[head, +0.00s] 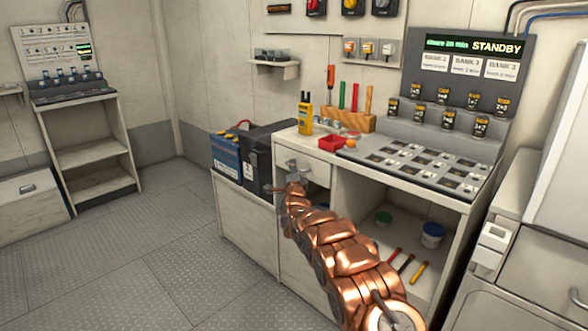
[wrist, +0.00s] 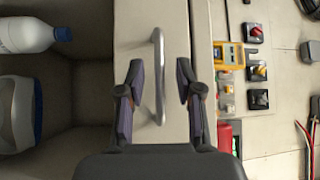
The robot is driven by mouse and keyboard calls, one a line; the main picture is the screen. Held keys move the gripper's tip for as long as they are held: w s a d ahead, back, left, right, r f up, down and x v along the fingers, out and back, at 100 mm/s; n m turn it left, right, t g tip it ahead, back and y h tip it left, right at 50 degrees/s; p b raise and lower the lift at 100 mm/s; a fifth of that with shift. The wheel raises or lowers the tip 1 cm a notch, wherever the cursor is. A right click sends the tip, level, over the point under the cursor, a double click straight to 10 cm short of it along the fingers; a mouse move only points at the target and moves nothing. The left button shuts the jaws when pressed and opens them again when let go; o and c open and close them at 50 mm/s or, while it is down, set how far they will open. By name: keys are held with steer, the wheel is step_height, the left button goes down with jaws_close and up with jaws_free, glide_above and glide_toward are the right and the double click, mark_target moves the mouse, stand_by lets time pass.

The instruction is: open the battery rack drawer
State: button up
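The white drawer (head: 318,171) is under the top of the workbench, at its left end in the head view, and looks closed. Its front (wrist: 150,28) fills the middle of the wrist view, with a metal bar handle (wrist: 158,78) on it. My gripper (head: 294,170) is right in front of the drawer and hides part of it in the head view. In the wrist view my gripper (wrist: 159,95) is open, with one finger on each side of the handle. Gaps show between both fingers and the handle, so it is not gripped.
An open shelf lies below the drawer; bottles (wrist: 27,35) stand in it. Battery boxes (head: 262,160) stand left of the bench. The floor at left is clear.

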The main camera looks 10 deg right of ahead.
steer(key=shift+w+d+r, duration=0.1)
steer(key=shift+w+d, duration=0.05)
steer(key=shift+w, duration=0.5)
jaws_close()
stand_by(0.5)
